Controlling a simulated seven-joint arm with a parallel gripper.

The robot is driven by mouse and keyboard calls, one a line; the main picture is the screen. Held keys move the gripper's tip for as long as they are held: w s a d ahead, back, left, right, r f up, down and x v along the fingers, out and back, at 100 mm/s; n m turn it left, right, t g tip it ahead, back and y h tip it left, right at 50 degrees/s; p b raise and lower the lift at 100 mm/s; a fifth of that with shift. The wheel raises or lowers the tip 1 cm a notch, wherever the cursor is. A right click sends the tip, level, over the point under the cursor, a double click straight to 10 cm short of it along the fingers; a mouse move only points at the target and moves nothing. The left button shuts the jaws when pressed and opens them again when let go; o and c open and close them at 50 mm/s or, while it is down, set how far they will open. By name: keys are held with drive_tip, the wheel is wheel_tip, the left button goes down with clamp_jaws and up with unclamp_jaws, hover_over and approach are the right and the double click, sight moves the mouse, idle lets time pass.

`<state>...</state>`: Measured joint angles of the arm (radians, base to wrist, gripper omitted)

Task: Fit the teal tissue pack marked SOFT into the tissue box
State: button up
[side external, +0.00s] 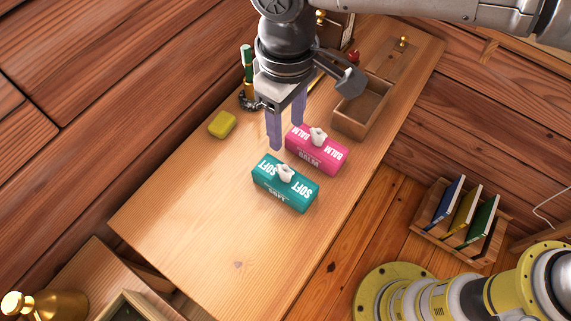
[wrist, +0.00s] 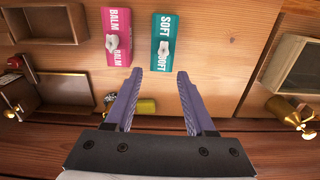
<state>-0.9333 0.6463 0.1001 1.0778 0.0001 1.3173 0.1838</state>
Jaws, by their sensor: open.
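The teal tissue pack (side external: 285,187) marked SOFT lies on the wooden desk with a white tissue tuft on top. It also shows in the wrist view (wrist: 164,52), ahead of the fingers. A pink pack (side external: 316,151) marked BALM lies beside it, also in the wrist view (wrist: 117,20). An open, empty wooden box (side external: 361,112), which looks like the tissue box, stands beyond the pink pack; the wrist view shows it at the upper left (wrist: 46,40). My gripper (side external: 286,136) is open and empty, above the desk behind the packs, touching neither.
A yellow block (side external: 222,124) lies on the desk left of my gripper. A green and gold pen-like object (side external: 247,65) stands behind it. A rack of books (side external: 463,218) is on the floor at right. The desk's near part is clear.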

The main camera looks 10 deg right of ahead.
sight(284, 169)
drive_tip(key=f, duration=1.4)
drive_tip(key=shift+s+a, duration=0.2)
drive_tip(key=shift+s, duration=0.1)
drive_tip(key=shift+r, duration=0.1)
drive_tip(key=shift+c, duration=0.3)
clamp_jaws()
idle(0.5)
